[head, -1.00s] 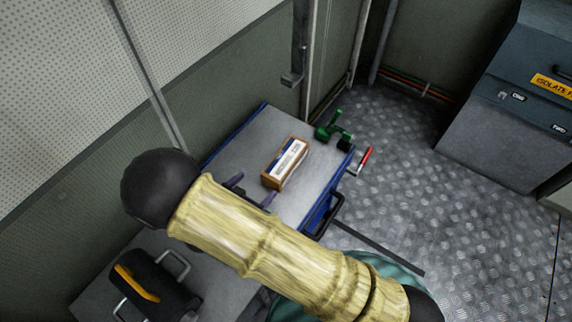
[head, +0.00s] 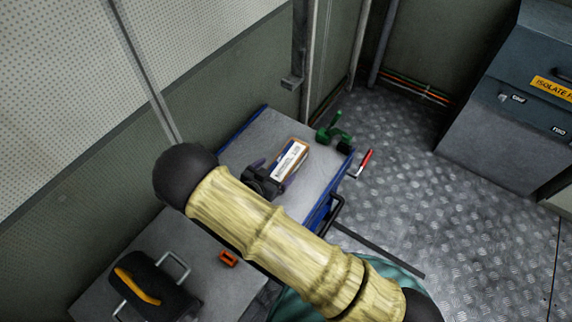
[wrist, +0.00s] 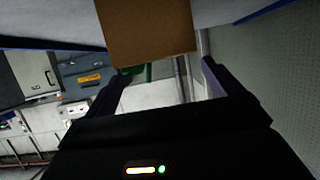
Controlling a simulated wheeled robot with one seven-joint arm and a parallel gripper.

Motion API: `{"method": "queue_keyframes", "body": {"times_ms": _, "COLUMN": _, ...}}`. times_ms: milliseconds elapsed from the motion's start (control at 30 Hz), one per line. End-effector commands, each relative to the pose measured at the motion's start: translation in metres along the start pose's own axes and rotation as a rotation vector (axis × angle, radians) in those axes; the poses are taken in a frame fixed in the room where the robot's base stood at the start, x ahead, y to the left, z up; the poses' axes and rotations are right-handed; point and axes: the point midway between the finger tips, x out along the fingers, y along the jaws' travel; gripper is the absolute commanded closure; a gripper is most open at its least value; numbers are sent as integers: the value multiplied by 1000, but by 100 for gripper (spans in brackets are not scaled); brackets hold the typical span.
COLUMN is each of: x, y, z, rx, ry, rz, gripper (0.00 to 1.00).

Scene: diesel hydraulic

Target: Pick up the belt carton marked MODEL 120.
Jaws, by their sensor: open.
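The belt carton (head: 290,160) is a brown box with a white and blue label on top, lying on the grey top of a blue-edged cart. Its lettering is too small to read. My gripper (head: 274,178) is at the carton's near end, with its dark fingers low over the cart top. In the wrist view the carton's plain brown end (wrist: 150,32) fills the upper middle. My open gripper (wrist: 160,85) shows there with its two fingers apart, one to each side below the carton. I cannot tell whether they touch it.
A green tool (head: 334,132) stands on the cart's far corner, beyond the carton. A red-handled crank (head: 365,160) is at the cart's right edge. A small orange object (head: 228,258) and a black case with handles (head: 150,285) lie on the nearer surface. The wall is close on the left.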

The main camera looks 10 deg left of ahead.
Motion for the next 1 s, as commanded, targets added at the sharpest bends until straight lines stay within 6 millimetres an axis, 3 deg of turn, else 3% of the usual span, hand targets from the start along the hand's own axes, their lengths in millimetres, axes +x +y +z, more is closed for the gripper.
{"method": "queue_keyframes", "body": {"times_ms": 467, "x": 11, "y": 0, "z": 0, "rx": 0, "ry": 1, "rz": 0, "gripper": 9}}
{"method": "queue_keyframes", "body": {"times_ms": 800, "x": 55, "y": -2, "z": 1, "rx": -1, "ry": 0, "rz": 0, "gripper": 9}}
{"method": "queue_keyframes", "body": {"times_ms": 1000, "x": 60, "y": -2, "z": 1, "rx": 0, "ry": 1, "rz": 0, "gripper": 9}}
